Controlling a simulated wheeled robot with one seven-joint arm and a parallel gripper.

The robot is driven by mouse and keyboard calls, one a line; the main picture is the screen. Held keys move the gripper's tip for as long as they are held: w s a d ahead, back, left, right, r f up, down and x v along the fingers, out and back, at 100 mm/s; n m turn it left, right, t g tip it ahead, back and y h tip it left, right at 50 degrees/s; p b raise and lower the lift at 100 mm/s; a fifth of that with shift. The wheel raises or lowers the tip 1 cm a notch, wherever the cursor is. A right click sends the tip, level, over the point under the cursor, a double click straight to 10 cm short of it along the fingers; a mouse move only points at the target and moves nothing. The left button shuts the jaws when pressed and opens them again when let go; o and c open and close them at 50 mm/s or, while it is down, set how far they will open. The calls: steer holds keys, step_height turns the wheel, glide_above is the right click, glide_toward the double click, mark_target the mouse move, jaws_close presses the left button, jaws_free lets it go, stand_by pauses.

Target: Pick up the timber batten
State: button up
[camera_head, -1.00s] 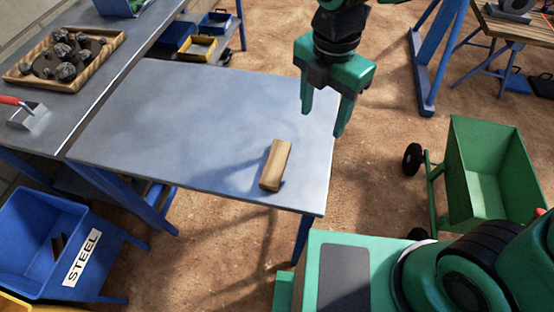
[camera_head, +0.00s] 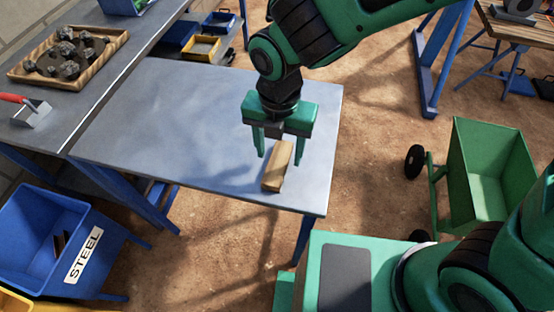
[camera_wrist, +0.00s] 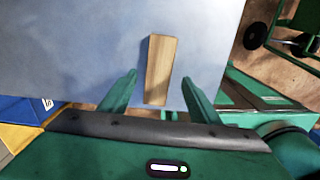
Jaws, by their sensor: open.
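The timber batten (camera_head: 278,167) is a short, light-brown wooden block lying on the grey metal table (camera_head: 180,125) near its front right corner. My gripper (camera_head: 279,160) is open and empty above the batten, with its two green fingers pointing down. In the head view one finger shows to each side of the batten's far end. In the wrist view the batten (camera_wrist: 160,70) lies ahead of the gap between the fingertips (camera_wrist: 158,88), slightly tilted, with its near end between the fingers. I cannot tell the exact height of the fingertips above the table.
A wooden tray of dark rocks (camera_head: 30,80) and a red-handled trowel (camera_head: 32,112) are on the left bench. A blue bin labelled STEEL (camera_head: 35,235) stands at lower left. A green cart (camera_head: 490,170) stands at right. The table around the batten is clear.

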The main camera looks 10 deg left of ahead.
mark_target(278, 161)
steer(key=shift+w+a+f, duration=0.1)
steer(key=shift+f, duration=1.55)
steer(key=c, duration=1.2)
steer(key=shift+r, duration=0.15)
